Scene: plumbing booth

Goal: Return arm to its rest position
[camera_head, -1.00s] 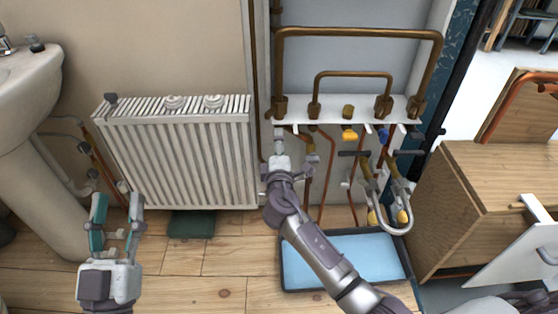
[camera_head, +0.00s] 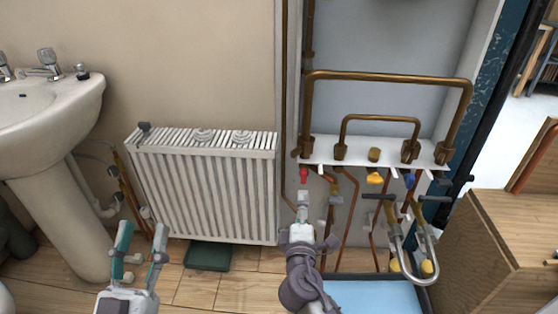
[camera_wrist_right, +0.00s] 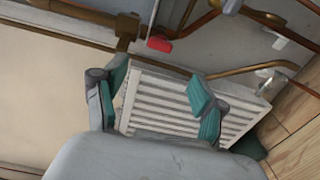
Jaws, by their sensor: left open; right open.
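My left gripper (camera_head: 141,234) is open and empty at the lower left, in front of the radiator and the sink pedestal. My right arm comes up from the bottom middle of the head view. Its gripper (camera_head: 303,198) shows edge-on just below a red valve handle (camera_head: 303,174) under the white pipe shelf. In the right wrist view my right gripper (camera_wrist_right: 160,90) has its two green-padded fingers apart with nothing between them. The red handle (camera_wrist_right: 160,44) lies beyond them there, apart from both fingers.
A white radiator (camera_head: 205,190) and a sink (camera_head: 45,105) stand to the left. Copper pipes, a yellow handle (camera_head: 375,178) and a blue handle (camera_head: 409,181) are right of my right gripper. A blue tray (camera_head: 375,297) lies below; a wooden cabinet (camera_head: 500,245) stands right.

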